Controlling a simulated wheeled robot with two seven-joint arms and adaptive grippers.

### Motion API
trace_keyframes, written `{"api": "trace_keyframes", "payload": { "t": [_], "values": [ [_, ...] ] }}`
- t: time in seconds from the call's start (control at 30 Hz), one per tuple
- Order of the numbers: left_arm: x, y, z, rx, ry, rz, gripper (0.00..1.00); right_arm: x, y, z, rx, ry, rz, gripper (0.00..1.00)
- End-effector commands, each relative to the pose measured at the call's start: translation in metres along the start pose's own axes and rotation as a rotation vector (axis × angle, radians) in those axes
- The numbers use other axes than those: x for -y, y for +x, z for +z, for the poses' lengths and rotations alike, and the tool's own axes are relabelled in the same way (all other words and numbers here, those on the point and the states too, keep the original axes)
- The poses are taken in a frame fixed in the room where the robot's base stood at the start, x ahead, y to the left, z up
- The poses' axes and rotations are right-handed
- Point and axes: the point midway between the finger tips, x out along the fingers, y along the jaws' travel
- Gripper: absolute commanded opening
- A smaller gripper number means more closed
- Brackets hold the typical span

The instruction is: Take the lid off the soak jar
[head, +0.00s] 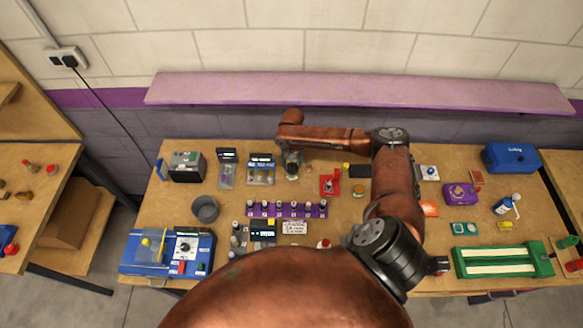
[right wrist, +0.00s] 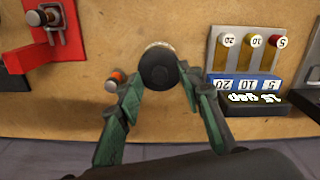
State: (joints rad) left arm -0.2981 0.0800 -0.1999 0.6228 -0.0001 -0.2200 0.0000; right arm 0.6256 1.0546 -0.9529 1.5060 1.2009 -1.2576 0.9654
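The soak jar (head: 291,169) stands at the back middle of the bench, partly hidden by my right gripper above it. In the right wrist view its lid (right wrist: 157,67) shows from above as a round black top, with a pale gold rim behind it. My right gripper (right wrist: 160,78) has its two green fingers on either side of the black top, their tips against its edges; it looks shut on it. The jar body below is hidden in that view. I cannot tell whether the lid is still seated on the jar. My left gripper is out of view.
A red stand (head: 330,184) is just right of the jar. A blue holder with capped vials (head: 260,169) is just left. A purple rack (head: 287,210) stands in front. An orange-topped item (right wrist: 115,78) lies close to one finger.

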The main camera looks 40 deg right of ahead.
Motion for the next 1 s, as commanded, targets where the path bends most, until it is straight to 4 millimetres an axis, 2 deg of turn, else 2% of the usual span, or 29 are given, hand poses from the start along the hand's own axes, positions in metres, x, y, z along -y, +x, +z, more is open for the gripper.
{"api": "trace_keyframes", "payload": {
  "t": [0.27, 0.73, 1.0],
  "values": [
    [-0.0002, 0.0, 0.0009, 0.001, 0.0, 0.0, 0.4, 0.0001, 0.0037, 0.0002, 0.0, 0.0, 0.0, 0.34],
    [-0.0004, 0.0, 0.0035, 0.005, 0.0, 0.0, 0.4, 0.0, 0.0032, 0.0, 0.0, 0.001, 0.0, 0.02],
    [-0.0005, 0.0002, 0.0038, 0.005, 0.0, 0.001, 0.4, 0.0001, 0.0023, -0.0002, -0.001, 0.001, -0.001, 0.01]
  ]
}}
